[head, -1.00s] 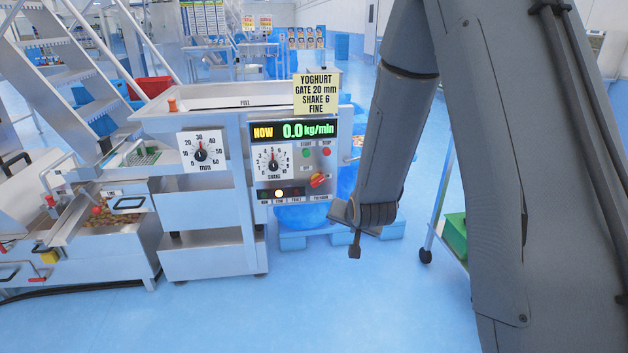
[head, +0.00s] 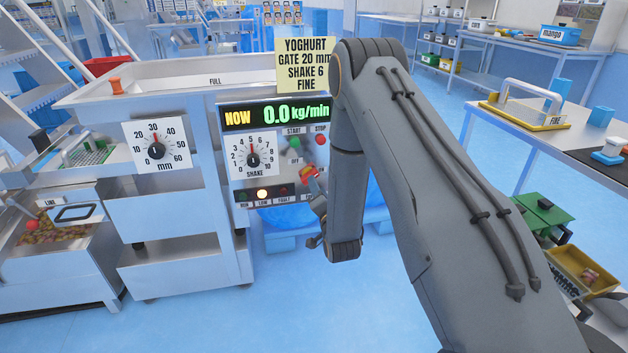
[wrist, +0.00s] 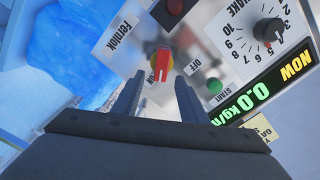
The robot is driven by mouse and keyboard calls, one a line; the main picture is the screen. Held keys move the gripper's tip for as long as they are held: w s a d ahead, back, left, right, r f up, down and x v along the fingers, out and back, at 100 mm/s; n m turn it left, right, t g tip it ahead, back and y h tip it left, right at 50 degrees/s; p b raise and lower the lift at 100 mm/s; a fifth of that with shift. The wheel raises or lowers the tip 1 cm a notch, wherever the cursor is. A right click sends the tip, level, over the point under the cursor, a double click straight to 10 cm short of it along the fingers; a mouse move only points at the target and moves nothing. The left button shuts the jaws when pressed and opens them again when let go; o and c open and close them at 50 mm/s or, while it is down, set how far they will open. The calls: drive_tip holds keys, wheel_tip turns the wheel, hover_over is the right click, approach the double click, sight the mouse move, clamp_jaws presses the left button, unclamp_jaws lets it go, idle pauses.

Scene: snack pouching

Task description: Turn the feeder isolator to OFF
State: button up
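The feeder isolator (head: 309,172) is a red handle on a yellow base, on the lower right of the feeder's control panel. In the wrist view the isolator (wrist: 162,62) sits near the centre, its red handle lying toward the ON lettering, with the OFF lettering off to one side. My gripper (head: 319,207) is in front of the panel by the isolator and partly hidden by my arm. In the wrist view my gripper (wrist: 158,97) is open, its fingers either side of the handle's line and just short of it. Contact cannot be told.
The panel carries a green START button (head: 294,142), a red STOP button (head: 320,140), a SHAKE dial (head: 253,160) and a 0.0 kg/min display (head: 276,115). A yellow note (head: 306,65) stands above.

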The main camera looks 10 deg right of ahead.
drive_tip(key=shift+w+a, duration=0.15)
drive_tip(key=shift+w, duration=1.2)
drive_tip(key=shift+w+a, duration=0.15)
drive_tip(key=shift+w, duration=1.15)
clamp_jaws()
drive_tip(key=shift+n, duration=0.4)
drive_tip(key=n, duration=0.5)
drive_tip(key=n+p, duration=0.1)
drive_tip(key=n, duration=1.1)
drive_tip(key=shift+a+p, duration=0.3)
drive_tip(key=shift+p, duration=0.1)
